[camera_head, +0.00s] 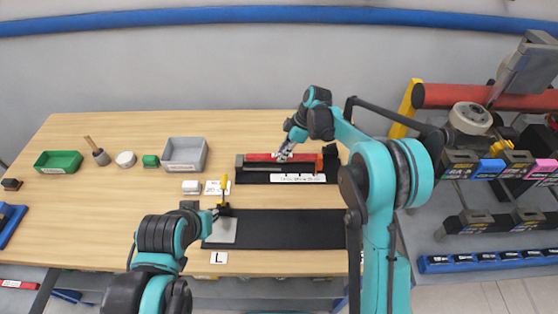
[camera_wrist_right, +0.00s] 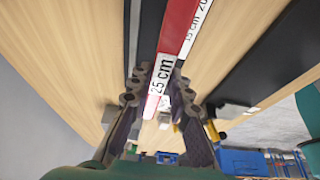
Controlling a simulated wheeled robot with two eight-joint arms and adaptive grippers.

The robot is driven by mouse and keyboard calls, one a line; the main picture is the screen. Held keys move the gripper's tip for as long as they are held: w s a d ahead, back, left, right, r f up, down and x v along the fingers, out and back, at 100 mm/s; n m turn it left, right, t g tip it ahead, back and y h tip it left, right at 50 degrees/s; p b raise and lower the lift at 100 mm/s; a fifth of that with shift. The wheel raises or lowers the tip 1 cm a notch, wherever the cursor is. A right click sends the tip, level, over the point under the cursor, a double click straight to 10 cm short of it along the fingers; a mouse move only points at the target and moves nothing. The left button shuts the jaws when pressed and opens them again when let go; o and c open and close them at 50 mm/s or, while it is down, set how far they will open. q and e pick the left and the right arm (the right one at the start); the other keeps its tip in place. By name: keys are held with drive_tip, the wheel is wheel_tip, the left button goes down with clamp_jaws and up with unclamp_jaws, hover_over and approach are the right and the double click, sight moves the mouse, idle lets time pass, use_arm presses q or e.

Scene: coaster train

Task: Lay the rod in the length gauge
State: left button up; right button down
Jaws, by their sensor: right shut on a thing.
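The red rod (camera_head: 262,157) lies lengthwise along the dark length gauge (camera_head: 240,166) at the back middle of the table; I cannot tell if it is fully seated. My right gripper (camera_head: 284,154) is over the rod's middle and shut on it. In the right wrist view the red rod (camera_wrist_right: 179,28) runs down between the fingers of my right gripper (camera_wrist_right: 160,85), with a white "25 cm" label there. A white scale strip (camera_head: 298,178) lies along the gauge's front. My left gripper (camera_head: 213,212) is low beside a yellow-handled clamp (camera_head: 225,187); its fingers are too small to read.
A black mat (camera_head: 290,230) with a grey plate (camera_head: 222,232) lies in front. A grey bin (camera_head: 185,153), green bin (camera_head: 59,162) and small items stand at left. A rack of dark blocks (camera_head: 460,165) is at right.

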drive_tip(key=shift+w+a+f, duration=0.3)
drive_tip(key=shift+w+f, duration=0.15)
drive_tip(key=shift+w, duration=0.2)
drive_tip(key=shift+w+a+f, duration=0.3)
drive_tip(key=shift+w+f, duration=0.15)
drive_tip(key=shift+w, duration=0.15)
wheel_tip(320, 180, down, 3)
drive_tip(key=shift+f+b, duration=0.1)
drive_tip(key=shift+b, duration=0.55)
drive_tip(key=shift+f, duration=0.4)
drive_tip(key=shift+f+b, duration=0.35)
drive_tip(key=shift+s+f, duration=0.1)
drive_tip(key=shift+s, duration=0.05)
drive_tip(key=shift+s, duration=0.1)
